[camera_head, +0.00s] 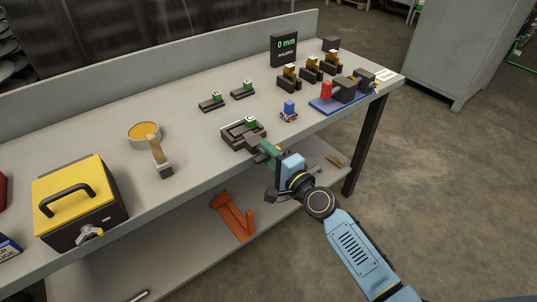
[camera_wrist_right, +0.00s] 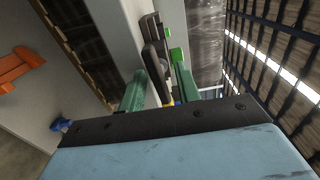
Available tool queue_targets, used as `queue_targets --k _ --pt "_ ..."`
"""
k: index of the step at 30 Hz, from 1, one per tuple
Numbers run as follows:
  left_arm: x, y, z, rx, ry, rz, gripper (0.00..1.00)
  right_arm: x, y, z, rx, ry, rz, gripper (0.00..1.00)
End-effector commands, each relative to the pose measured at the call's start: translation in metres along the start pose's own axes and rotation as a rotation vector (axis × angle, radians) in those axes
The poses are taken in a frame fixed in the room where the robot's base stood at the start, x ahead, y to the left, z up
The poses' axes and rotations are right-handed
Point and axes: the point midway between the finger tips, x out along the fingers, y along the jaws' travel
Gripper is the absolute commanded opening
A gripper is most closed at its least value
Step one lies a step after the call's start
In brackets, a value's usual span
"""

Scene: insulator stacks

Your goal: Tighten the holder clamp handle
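The holder (camera_head: 238,136) is a dark block with a clamp and a small green piece on top, near the front edge of the workbench. My right gripper (camera_head: 266,151) reaches it from the lower right, its green fingers close to its near side. In the right wrist view a dark bar, seemingly the clamp handle (camera_wrist_right: 154,62), lies ahead, between the two spread green fingers (camera_wrist_right: 160,88). The fingers look open; whether either touches the bar I cannot tell. My left gripper is not in view.
Two similar dark blocks (camera_head: 212,102) with green pieces stand farther back. A blue insulator piece (camera_head: 289,109), a blue tray (camera_head: 325,107) and a "0 mm" display (camera_head: 284,48) are to the right. A brush (camera_head: 159,156), a round tin (camera_head: 144,140) and a yellow toolbox (camera_head: 70,184) are left.

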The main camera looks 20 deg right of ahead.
Motion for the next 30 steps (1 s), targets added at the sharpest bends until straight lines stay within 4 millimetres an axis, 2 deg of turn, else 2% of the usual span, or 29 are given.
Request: queue_targets --k 7,11,14,21,25,30 --pt "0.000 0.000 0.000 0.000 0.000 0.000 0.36 -0.001 0.000 0.001 0.000 -0.001 0.001 0.33" --pt "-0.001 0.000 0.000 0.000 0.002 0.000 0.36 -0.011 0.001 0.000 0.000 -0.001 0.002 0.33" --pt "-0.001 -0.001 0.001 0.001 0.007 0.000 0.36 -0.028 0.001 0.001 -0.001 -0.002 0.004 0.33" --pt "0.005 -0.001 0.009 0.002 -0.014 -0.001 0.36 -0.083 0.002 0.001 -0.002 -0.003 0.005 0.33" --pt "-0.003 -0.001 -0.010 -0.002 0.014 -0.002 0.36 -0.107 0.002 0.001 -0.003 -0.003 0.003 0.33" --pt "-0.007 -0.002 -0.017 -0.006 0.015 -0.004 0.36 -0.127 0.001 0.000 -0.001 -0.001 0.002 0.33"
